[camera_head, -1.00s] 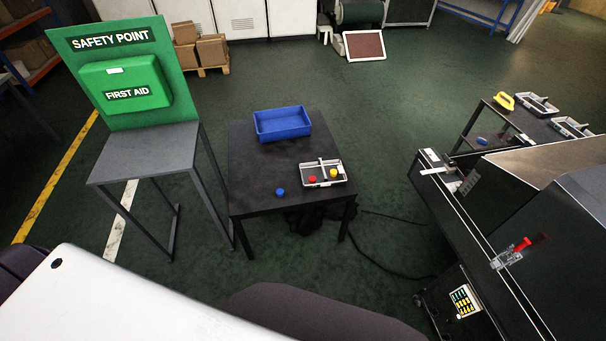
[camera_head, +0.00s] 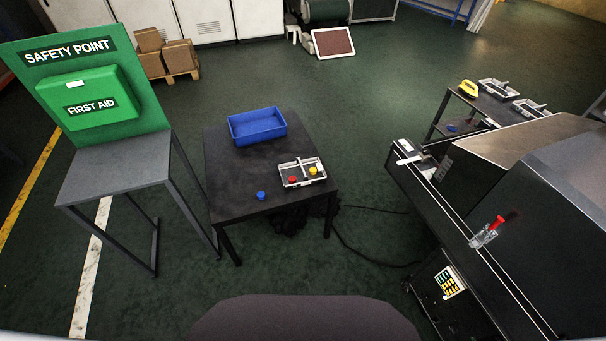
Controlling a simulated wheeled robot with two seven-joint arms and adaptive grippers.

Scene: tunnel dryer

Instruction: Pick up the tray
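A small light-grey tray (camera_head: 290,182) with a raised handle bar across it lies on the black table (camera_head: 238,185), near its right front edge. A red piece (camera_head: 293,178) and a yellow piece (camera_head: 313,170) sit in it, on either side of the bar. Two similar trays stand on the rack at the far right, one at the back (camera_head: 497,90) and one in front of it (camera_head: 531,108). Neither of my grippers is in view, so their state does not show.
A blue bin (camera_head: 257,127) and a blue round piece (camera_head: 261,195) are on the black table. A grey stand with a green first aid box (camera_head: 92,97) is at left. A dark machine (camera_head: 545,200) fills the right. Cables lie on the floor between.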

